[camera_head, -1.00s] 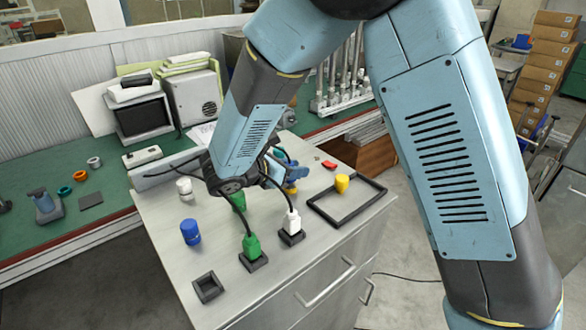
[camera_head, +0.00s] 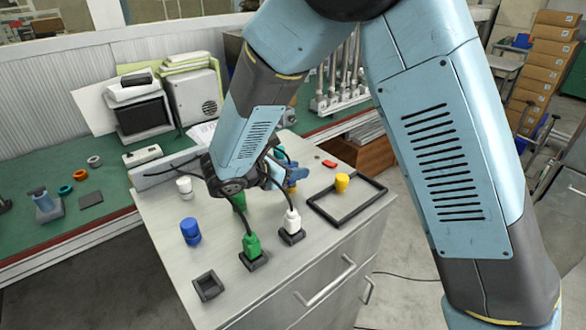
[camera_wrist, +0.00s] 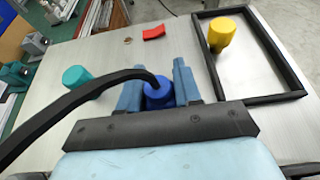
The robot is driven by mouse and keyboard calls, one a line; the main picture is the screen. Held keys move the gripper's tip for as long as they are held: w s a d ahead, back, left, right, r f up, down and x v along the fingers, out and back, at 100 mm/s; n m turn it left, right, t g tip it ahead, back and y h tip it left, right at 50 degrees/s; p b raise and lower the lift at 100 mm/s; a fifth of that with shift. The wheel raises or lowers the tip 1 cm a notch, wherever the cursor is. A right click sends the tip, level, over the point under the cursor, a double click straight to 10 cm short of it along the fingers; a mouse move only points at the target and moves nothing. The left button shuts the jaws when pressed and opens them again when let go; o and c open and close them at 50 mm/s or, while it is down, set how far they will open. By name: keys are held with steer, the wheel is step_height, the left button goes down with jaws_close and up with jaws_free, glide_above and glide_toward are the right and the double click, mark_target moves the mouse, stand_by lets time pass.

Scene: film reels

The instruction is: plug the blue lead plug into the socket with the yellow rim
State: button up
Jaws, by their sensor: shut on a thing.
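The blue lead plug (camera_wrist: 158,94) is between the two blue fingers of my gripper (camera_wrist: 158,82), with its dark lead (camera_wrist: 75,112) running from its top to the left. My gripper is shut on it. In the head view my gripper (camera_head: 290,178) is over the cabinet top, partly hidden by my forearm; I cannot make out the plug there. I cannot pick out a yellow rim on any socket. An empty dark square socket (camera_head: 208,287) is at the front left. A green plug (camera_head: 251,244) and a white plug (camera_head: 291,221) sit in dark sockets nearby.
A blue cylinder (camera_head: 190,232) and a white one (camera_head: 184,187) stand at left. A yellow cylinder (camera_head: 342,182) is within a black frame (camera_head: 326,219) at right. A red block (camera_wrist: 154,32) and a teal cylinder (camera_wrist: 77,77) are near my gripper. Dark leads cross the top.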

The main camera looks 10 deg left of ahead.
steer(key=shift+f, duration=0.1)
steer(key=o, duration=0.8)
steer(key=shift+c, duration=0.2)
steer(key=shift+v, duration=5.5)
